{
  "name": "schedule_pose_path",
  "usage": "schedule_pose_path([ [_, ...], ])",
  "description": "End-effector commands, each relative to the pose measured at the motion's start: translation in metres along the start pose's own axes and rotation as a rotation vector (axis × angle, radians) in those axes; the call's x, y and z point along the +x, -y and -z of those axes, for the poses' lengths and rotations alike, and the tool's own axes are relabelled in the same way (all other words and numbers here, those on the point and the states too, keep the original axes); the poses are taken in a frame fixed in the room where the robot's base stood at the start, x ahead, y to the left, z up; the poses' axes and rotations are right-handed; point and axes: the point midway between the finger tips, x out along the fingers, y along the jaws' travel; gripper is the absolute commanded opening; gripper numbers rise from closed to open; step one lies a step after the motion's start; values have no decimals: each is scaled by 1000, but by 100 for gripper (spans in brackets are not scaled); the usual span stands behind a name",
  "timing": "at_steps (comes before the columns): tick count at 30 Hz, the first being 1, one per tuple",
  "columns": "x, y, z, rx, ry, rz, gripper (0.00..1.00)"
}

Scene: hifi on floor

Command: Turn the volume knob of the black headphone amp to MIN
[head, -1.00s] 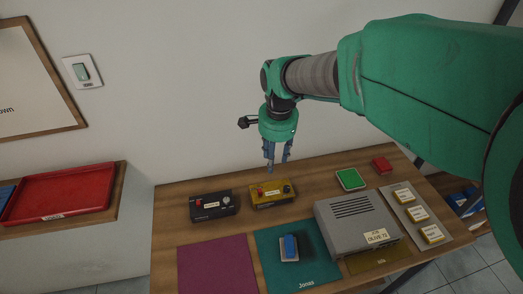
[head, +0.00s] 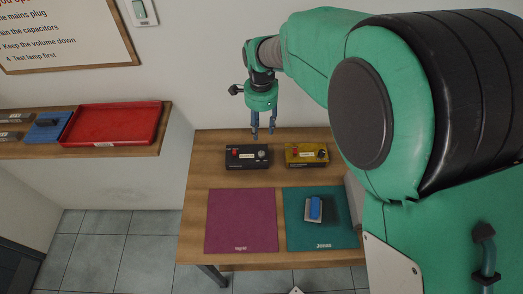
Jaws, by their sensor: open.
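The black headphone amp (head: 246,162) sits near the back of the wooden table in the head view, left of a yellow amp (head: 306,162). It has a red part on its left and a pale label on its face. Its round knob (head: 261,155) is at the right of its face; the setting is too small to read. My gripper (head: 263,133) points down, open and empty, and appears above and behind the black amp, near its right end. It appears apart from the amp.
A purple mat (head: 241,221) and a teal mat (head: 322,238) lie at the front of the table. A blue-topped object (head: 315,208) stands on the teal mat. A red tray (head: 112,124) is on the left shelf. My arm hides the table's right side.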

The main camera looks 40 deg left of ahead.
Motion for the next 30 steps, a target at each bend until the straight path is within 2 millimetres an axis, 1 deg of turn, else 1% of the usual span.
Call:
schedule_pose_path([
  [5, 5, 0, 0, 0, 0, 0, 40],
  [11, 23, -1, 0, 0, 0, -2, 40],
  [17, 51, -1, 0, 0, 0, -2, 40],
  [24, 91, -1, 0, 0, 1, -3, 40],
  [30, 118, -1, 0, 0, 0, -1, 40],
])
